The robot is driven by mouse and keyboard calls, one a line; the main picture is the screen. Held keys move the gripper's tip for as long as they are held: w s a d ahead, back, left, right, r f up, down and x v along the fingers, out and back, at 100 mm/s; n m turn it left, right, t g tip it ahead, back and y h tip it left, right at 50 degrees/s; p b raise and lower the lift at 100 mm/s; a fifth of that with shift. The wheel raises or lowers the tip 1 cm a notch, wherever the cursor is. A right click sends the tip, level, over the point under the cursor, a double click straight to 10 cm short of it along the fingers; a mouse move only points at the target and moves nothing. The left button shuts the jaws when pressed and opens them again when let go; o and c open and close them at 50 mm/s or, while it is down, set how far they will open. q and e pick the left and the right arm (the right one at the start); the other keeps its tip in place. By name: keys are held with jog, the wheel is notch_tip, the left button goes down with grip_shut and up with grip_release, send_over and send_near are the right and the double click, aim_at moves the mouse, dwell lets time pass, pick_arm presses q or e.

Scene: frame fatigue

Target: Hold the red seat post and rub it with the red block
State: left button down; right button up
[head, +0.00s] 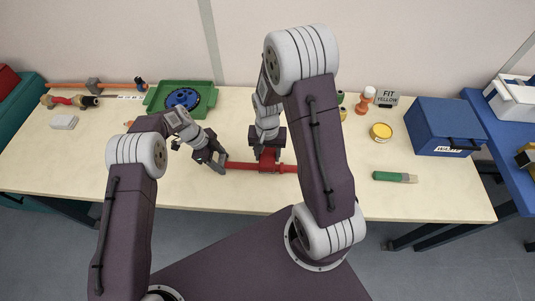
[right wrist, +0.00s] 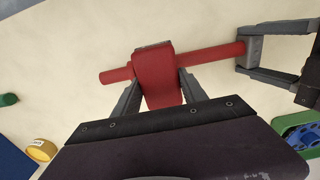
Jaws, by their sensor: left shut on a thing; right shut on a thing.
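The red seat post (head: 242,166) lies across the front middle of the table, and it also shows in the right wrist view (right wrist: 216,54). My left gripper (head: 221,163) is shut on the post's left end in the head view; it also shows at the upper right of the right wrist view (right wrist: 252,47). My right gripper (head: 268,149) is shut on the red block (right wrist: 157,72). The block is over the middle part of the post and hides that stretch. It looks to be against the post; exact contact cannot be told.
A green tray (head: 153,101) with a blue disc stands at the back left. A blue box (head: 433,121) stands at the right, with a yellow tin (head: 381,132) and a green-handled brush (head: 388,176) nearby. The front left table area is clear.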

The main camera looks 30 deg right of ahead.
pick_arm(q)
jog(key=shift+c, duration=2.2)
grip_release()
jog(key=shift+r, duration=0.15)
jog(key=shift+p+v, duration=0.3)
jog(key=shift+v, duration=0.55)
pick_arm(e)
jog(key=shift+r, duration=0.3)
jog(key=shift+f, duration=0.1)
pick_arm(q)
jog(key=shift+b+x, duration=0.85)
jog(key=shift+x, duration=0.2)
pick_arm(e)
jog(key=shift+f, duration=0.8)
pick_arm(q)
jog(key=shift+r, duration=0.1)
jog(key=shift+c, duration=1.2)
pick_arm(e)
jog(key=shift+r, duration=0.1)
pick_arm(q)
grip_shut()
